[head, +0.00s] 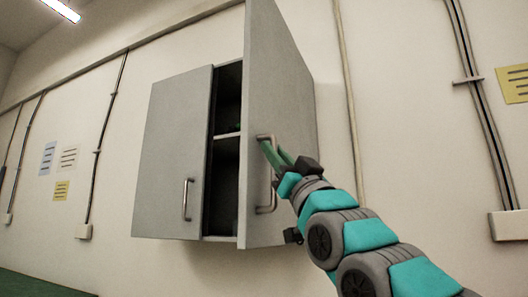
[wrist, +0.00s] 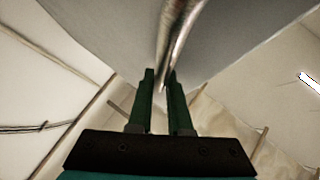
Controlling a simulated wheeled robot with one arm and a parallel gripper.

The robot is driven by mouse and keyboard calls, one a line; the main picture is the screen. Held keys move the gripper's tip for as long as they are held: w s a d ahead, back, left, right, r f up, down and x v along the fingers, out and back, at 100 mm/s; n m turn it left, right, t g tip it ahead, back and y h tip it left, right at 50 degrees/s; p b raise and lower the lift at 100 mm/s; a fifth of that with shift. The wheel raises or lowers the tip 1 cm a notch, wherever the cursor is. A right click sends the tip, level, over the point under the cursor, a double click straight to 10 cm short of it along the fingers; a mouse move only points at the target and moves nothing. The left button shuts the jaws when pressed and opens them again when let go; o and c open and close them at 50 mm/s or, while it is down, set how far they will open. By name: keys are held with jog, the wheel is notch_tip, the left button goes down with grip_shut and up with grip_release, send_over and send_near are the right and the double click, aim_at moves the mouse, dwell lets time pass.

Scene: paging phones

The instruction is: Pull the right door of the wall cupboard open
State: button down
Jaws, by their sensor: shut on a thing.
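The grey wall cupboard hangs on the pale wall in the head view. Its right door (head: 280,90) stands partly open, swung out toward me, and a dark gap shows the inside with a shelf (head: 228,143). Its left door (head: 172,150) looks shut and has a metal handle (head: 187,199). The right door's handle (head: 266,174) is a metal bar. My gripper (head: 272,156) is at this bar, its green fingers shut on it. In the wrist view the bar (wrist: 182,30) runs between the fingers of my gripper (wrist: 162,80).
Paper notices (head: 68,158) are on the wall at left, and a yellow one (head: 514,83) is at right. Conduits run up the wall on both sides. A green surface (head: 35,285) shows at lower left. The space in front of the cupboard looks clear apart from my arm.

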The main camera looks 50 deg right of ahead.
jog(key=shift+s+d+h, duration=0.3)
jog(key=shift+s, duration=0.2)
jog(key=shift+f, duration=0.1)
jog(key=c, duration=0.8)
grip_release()
jog(key=shift+c, duration=0.2)
jog(key=b+v, duration=0.2)
jog(key=v, duration=0.5)
jog(key=shift+s+f+b, duration=0.25)
jog(key=shift+b, duration=0.1)
